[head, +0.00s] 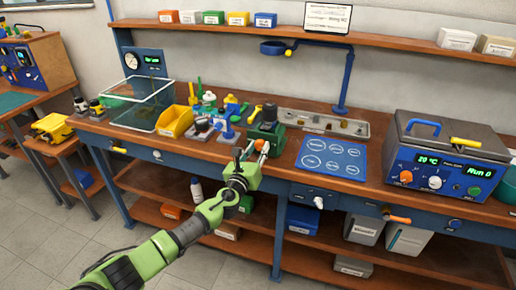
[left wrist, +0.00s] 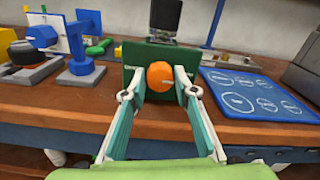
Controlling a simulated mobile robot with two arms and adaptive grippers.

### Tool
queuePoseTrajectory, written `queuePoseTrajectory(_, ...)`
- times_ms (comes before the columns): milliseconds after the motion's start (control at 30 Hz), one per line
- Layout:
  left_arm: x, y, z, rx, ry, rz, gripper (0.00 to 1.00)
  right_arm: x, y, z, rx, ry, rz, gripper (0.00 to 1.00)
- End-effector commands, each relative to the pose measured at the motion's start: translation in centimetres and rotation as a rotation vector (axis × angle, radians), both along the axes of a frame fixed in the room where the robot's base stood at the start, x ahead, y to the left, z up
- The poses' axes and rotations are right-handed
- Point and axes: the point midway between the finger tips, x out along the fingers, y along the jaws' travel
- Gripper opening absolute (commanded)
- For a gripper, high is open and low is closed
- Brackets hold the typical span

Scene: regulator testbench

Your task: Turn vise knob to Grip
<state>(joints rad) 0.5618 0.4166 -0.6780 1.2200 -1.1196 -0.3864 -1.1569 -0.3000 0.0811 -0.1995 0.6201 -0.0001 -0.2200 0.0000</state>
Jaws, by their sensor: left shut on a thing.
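The green vise (head: 268,129) stands at the front edge of the bench, and its green front plate (left wrist: 133,57) faces me in the left wrist view. An orange knob (left wrist: 160,75) with a pale pointer line sits on that plate; it also shows in the head view (head: 261,146). My left gripper (left wrist: 160,84) is shut on the knob, one finger at each side. Small white labels flank the knob, too small to read surely. The fingers hide part of the plate. My right gripper is not in view.
A blue mat (head: 331,158) with white circles lies right of the vise. Blue and grey fixtures (left wrist: 88,62) and a yellow bin (head: 175,121) stand to its left. A grey bath unit (head: 446,150) is farther right. A wooden shelf (head: 300,41) runs above.

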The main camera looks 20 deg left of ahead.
Motion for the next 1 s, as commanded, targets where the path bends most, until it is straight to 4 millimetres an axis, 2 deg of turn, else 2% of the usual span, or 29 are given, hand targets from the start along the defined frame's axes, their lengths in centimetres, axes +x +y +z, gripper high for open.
queuePoseTrajectory(533, -0.09, -0.07, -0.33, 0.026, 0.004, -0.002, 0.06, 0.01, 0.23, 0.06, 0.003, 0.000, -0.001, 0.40)
queuePoseTrajectory(567, -0.09, -0.07, -0.34, 0.025, 0.004, -0.002, 0.35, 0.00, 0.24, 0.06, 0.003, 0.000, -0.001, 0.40)
queuePoseTrajectory(600, -0.09, -0.06, -0.34, 0.025, 0.004, -0.002, 0.44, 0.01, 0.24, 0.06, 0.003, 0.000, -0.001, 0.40)
queuePoseTrajectory(1000, -0.24, -0.01, -0.13, 0.022, 0.001, -0.001, 0.44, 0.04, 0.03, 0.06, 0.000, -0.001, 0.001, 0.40)
